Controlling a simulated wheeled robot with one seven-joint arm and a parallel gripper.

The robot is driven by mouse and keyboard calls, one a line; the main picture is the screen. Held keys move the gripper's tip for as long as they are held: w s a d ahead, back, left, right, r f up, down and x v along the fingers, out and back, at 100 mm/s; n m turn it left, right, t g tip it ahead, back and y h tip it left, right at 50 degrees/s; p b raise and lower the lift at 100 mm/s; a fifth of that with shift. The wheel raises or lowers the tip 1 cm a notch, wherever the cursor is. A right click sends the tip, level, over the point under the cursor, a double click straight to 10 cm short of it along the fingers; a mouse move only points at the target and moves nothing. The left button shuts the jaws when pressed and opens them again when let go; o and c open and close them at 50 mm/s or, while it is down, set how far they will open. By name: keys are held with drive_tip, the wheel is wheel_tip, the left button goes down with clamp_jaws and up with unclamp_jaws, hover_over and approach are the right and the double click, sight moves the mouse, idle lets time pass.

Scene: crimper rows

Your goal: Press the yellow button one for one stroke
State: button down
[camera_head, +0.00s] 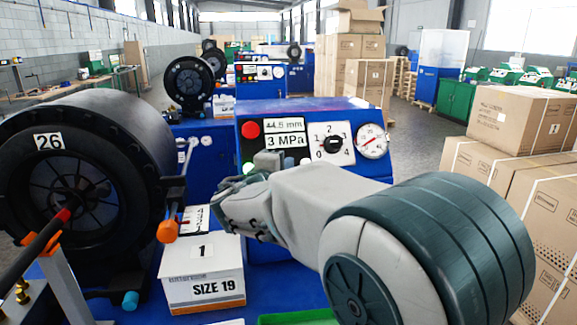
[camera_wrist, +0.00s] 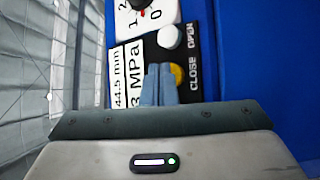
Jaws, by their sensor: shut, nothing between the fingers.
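The yellow button (camera_wrist: 177,74) is on the black control panel of the blue machine in the wrist view, beside the word CLOSE. My gripper (camera_wrist: 158,68) is shut and empty. Its fingertips are just beside the button and cover part of its edge; I cannot tell whether they touch it. In the camera_head view my gripper (camera_head: 262,162) is in front of the lower panel, and the yellow button is hidden behind my arm and hand.
A white button (camera_wrist: 169,37) is near the yellow one, by OPEN. A red button (camera_head: 250,130), a green button (camera_head: 248,168), a dial (camera_head: 333,145) and a gauge (camera_head: 372,141) are on the machine (camera_head: 285,105). A SIZE 19 box (camera_head: 203,273) stands lower left.

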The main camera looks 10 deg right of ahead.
drive_tip(key=shift+s+r, duration=0.35)
drive_tip(key=shift+s, duration=0.2)
drive_tip(key=s+r, duration=0.2)
drive_tip(key=s, duration=0.2)
drive_tip(key=shift+s+r, duration=0.1)
drive_tip(key=shift+r, duration=0.3)
idle(1.8)
drive_tip(key=s+d+f+m+g+y+p, duration=0.25)
drive_tip(key=s+d+f+m+g, duration=0.45)
drive_tip(key=s+f, duration=0.5)
drive_tip(key=s+a+f+m+g+y, duration=0.2)
drive_tip(key=s+a+f+y, duration=0.1)
drive_tip(key=s, duration=0.3)
drive_tip(key=s+a+f+m+g+y+p, duration=0.1)
drive_tip(key=s+a+f+m+g+y, duration=0.1)
drive_tip(key=s+y, duration=0.3)
drive_tip(key=shift+s+a+f+m, duration=0.3)
drive_tip(key=shift+s+a+f, duration=0.15)
drive_tip(key=shift+s+f, duration=0.35)
